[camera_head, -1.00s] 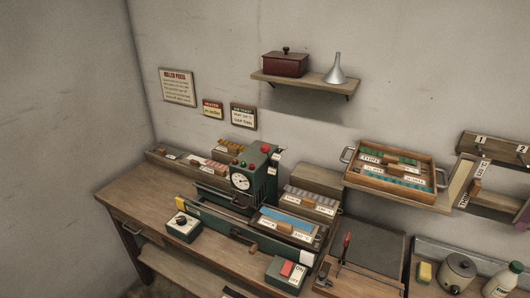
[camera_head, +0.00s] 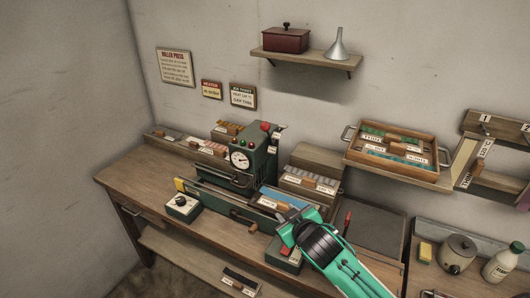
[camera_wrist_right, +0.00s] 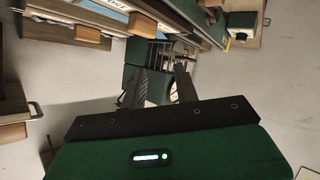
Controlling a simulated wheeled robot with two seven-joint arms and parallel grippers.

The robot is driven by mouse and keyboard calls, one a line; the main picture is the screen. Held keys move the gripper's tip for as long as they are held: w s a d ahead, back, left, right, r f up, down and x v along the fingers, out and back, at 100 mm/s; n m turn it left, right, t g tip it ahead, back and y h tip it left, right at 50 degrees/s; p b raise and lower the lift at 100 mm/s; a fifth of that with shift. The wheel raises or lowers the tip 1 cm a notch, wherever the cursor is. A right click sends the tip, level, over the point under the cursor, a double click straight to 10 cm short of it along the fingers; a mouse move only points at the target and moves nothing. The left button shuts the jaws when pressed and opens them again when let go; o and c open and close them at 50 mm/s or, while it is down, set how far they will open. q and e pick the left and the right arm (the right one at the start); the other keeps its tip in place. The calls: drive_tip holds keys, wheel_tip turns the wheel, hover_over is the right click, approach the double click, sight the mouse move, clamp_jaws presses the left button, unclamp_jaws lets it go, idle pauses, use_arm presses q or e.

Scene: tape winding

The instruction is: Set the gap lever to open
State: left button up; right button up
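The dark green roller press (camera_head: 262,158) stands on the bench, with a round white gauge and red and green knobs on top. Small white labels sit at its right upper side; I cannot tell for sure which part is the gap lever or how it is set. My right gripper (camera_head: 284,230) reaches in from the lower right, in front of the press and over the bench front. In the right wrist view its two dark fingers (camera_wrist_right: 161,82) are apart with nothing between them, pointing toward the press (camera_wrist_right: 150,52). My left gripper is not in view.
The red-switch box (camera_head: 285,262) is partly hidden by my right arm. Trays of strips (camera_head: 308,180) stand right of the press. A wooden tray (camera_head: 440,176) sits farther right.

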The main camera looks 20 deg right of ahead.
sight(268, 131)
drive_tip(key=w+d+r+n+t+y, duration=0.1)
drive_tip(key=w+d+r+t, duration=0.15)
drive_tip(key=w+r, duration=0.35)
drive_tip(key=w+d+r+n+t, duration=0.1)
drive_tip(key=w+r+t, duration=0.2)
drive_tip(key=w+r, duration=0.35)
drive_tip(key=shift+g, duration=0.25)
drive_tip(key=w+p, duration=0.1)
drive_tip(key=w, duration=0.2)
drive_tip(key=w+r+p, duration=0.1)
drive_tip(key=w, duration=0.2)
drive_tip(key=w+r+p, duration=0.1)
drive_tip(key=w+p, duration=0.1)
drive_tip(key=w, duration=0.2)
drive_tip(key=shift+a, duration=0.1)
drive_tip(key=shift+w+f, duration=0.1)
drive_tip(key=shift+w, duration=0.8)
drive_tip(key=shift+c, duration=0.2)
clamp_jaws()
